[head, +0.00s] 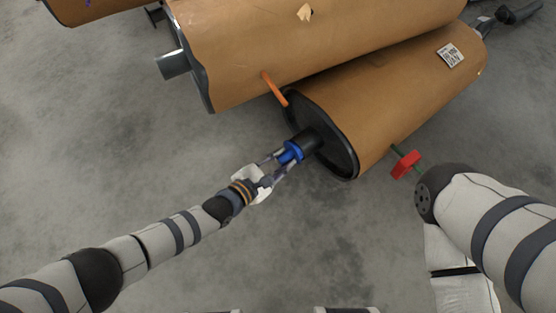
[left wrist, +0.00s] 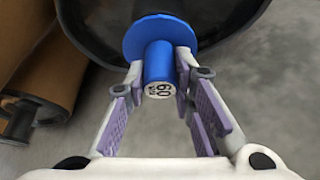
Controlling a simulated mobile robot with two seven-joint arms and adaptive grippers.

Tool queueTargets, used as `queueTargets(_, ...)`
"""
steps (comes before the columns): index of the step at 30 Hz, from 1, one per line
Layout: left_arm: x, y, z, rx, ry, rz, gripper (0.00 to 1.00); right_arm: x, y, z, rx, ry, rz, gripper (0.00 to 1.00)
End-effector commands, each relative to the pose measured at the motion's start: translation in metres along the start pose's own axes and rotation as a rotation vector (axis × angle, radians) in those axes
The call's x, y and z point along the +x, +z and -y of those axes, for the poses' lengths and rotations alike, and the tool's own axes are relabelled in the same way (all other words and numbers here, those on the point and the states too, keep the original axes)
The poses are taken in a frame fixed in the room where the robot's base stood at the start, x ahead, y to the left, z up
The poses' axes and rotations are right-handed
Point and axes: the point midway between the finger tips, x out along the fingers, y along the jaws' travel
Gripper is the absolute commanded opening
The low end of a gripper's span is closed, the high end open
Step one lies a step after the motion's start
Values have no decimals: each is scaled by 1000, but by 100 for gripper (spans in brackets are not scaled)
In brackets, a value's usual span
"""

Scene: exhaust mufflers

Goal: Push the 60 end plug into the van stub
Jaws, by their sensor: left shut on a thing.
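The blue end plug (head: 290,152) marked 60 is at the mouth of the black van stub (head: 308,141), which sticks out of the dark end face of the nearer brown muffler. My left gripper (head: 283,157) is shut on the plug, with its fingers on either side. In the left wrist view, the plug's round blue flange (left wrist: 160,35) faces the black end, and its numbered end (left wrist: 159,90) points back at my palm. The flange hides the stub there, and I cannot tell how deep the plug sits. My right gripper is out of view.
A larger brown muffler (head: 320,40) lies alongside, with a grey pipe (head: 173,64) at its near end. An orange strip (head: 273,89) is between the two mufflers. A red block (head: 405,164) is by the nearer muffler's right side.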

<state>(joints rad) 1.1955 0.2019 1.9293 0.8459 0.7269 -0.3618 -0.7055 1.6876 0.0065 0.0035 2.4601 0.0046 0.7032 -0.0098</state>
Motion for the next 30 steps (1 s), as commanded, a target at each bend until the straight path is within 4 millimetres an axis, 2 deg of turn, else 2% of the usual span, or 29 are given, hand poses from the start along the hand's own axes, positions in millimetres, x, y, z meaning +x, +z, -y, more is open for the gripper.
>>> queueTargets(11,9,4,0,0,1,1,0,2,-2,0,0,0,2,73)
queueTargets(12,9,4,0,0,1,0,30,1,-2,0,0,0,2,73)
queueTargets(14,9,4,0,0,1,0,43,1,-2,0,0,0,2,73)
queueTargets(15,9,4,0,0,1,0,46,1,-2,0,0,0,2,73)
queueTargets(25,5,3,0,-2,0,-1,46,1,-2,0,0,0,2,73)
queueTargets(30,-23,2,1,-4,0,-2,46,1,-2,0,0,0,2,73)
